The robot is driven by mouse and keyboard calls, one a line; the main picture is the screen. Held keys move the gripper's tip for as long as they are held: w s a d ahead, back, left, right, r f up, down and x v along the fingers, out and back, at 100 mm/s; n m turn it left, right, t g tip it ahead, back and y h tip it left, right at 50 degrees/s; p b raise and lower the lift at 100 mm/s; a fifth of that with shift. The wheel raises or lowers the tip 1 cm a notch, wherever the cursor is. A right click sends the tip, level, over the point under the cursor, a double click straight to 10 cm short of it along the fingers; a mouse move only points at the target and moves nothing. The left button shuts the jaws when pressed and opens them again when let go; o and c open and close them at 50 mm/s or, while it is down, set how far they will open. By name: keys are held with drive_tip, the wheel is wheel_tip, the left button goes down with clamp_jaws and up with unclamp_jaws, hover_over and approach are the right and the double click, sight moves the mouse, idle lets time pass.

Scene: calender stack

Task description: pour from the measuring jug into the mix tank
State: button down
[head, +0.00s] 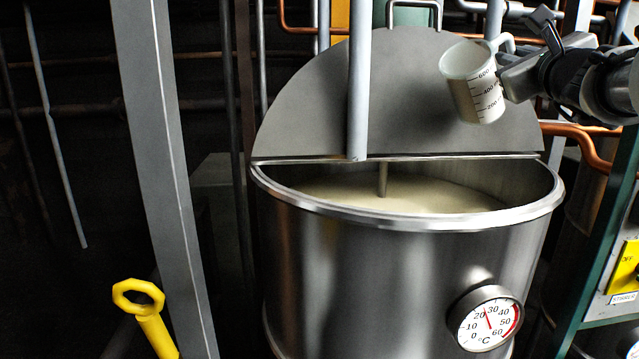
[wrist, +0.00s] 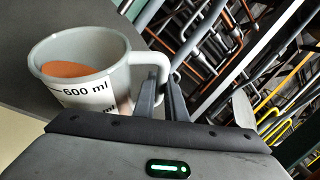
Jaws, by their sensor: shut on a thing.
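The measuring jug (head: 474,84) is a pale translucent cup with a printed scale. My gripper (head: 510,75) is shut on its handle and holds it above the right rear of the tank, tilted a little to the left. In the wrist view the jug (wrist: 88,78) holds an orange-brown content, with its surface near the 600 ml mark. The fingers (wrist: 158,98) are at the handle. The steel mix tank (head: 400,270) has its front half open and a grey half lid (head: 300,110) raised at the back. Pale cream liquid (head: 430,194) lies inside around a thin shaft.
A vertical grey pipe (head: 358,80) stands in front of the lid. A grey post (head: 165,180) rises at left, with a yellow ring-ended handle (head: 140,298) below. A dial thermometer (head: 488,320) sits on the tank front. A green frame with a yellow switch (head: 625,268) is at right.

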sight(513, 43)
drive_tip(key=shift+s+a+r+b, duration=0.1)
drive_tip(key=shift+a+r+b, duration=0.1)
drive_tip(key=shift+b, duration=0.2)
drive_tip(key=shift+d+r, duration=0.1)
drive_tip(key=shift+r, duration=0.05)
drive_tip(key=shift+s+a+r+n+t+b, duration=0.1)
drive_tip(key=shift+a+r+n+t+b, duration=0.15)
drive_tip(key=shift+r+n+t+b, duration=0.4)
drive_tip(key=shift+r, duration=0.25)
drive_tip(key=shift+r, duration=0.1)
drive_tip(key=shift+s+r, duration=0.1)
drive_tip(key=shift+r, duration=0.2)
drive_tip(key=shift+r, duration=0.1)
drive_tip(key=shift+a+b, duration=0.1)
drive_tip(key=shift+b, duration=0.2)
